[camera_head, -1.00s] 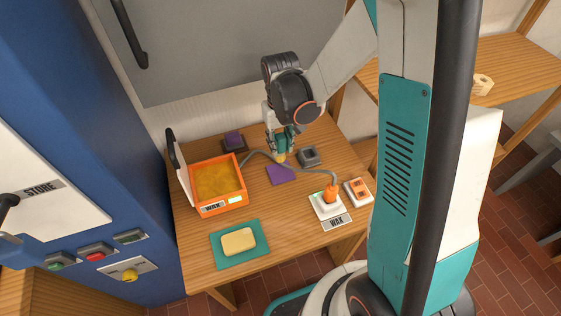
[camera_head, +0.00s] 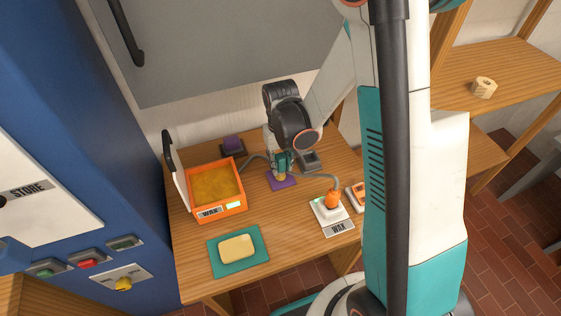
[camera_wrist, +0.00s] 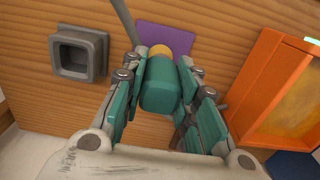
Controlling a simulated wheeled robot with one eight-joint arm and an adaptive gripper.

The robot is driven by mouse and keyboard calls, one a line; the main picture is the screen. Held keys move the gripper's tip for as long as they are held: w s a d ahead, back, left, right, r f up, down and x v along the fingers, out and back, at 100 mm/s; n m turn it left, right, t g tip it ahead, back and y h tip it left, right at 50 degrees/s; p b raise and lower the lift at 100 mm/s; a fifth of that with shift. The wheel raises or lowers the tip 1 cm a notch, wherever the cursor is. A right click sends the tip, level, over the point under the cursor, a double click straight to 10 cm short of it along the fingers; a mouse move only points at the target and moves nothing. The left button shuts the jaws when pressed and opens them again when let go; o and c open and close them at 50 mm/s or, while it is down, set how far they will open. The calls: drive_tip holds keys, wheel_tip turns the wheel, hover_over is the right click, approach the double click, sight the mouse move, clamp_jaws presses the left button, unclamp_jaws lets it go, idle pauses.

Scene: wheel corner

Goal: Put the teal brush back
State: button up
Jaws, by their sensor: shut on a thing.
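My gripper (camera_head: 281,166) is shut on the teal brush (camera_wrist: 160,90), with a finger on each side of it in the wrist view. The brush's yellow-orange end (camera_wrist: 159,50) points away from the wrist, over or on the purple mat (camera_head: 284,184); I cannot tell if it touches. The mat also shows in the wrist view (camera_wrist: 180,36). An empty-looking grey square holder (camera_head: 309,161) stands just right of the gripper in the head view, and at left in the wrist view (camera_wrist: 78,55).
An orange wax tray (camera_head: 216,215) with an upright lid is left. A purple block (camera_head: 232,143) sits in a dark holder behind. A yellow block (camera_head: 237,247) lies on a teal mat (camera_head: 262,262) in front.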

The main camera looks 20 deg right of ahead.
drive_tip(key=o, duration=1.1)
drive_tip(key=shift+c, duration=0.2)
drive_tip(key=shift+p, duration=0.3)
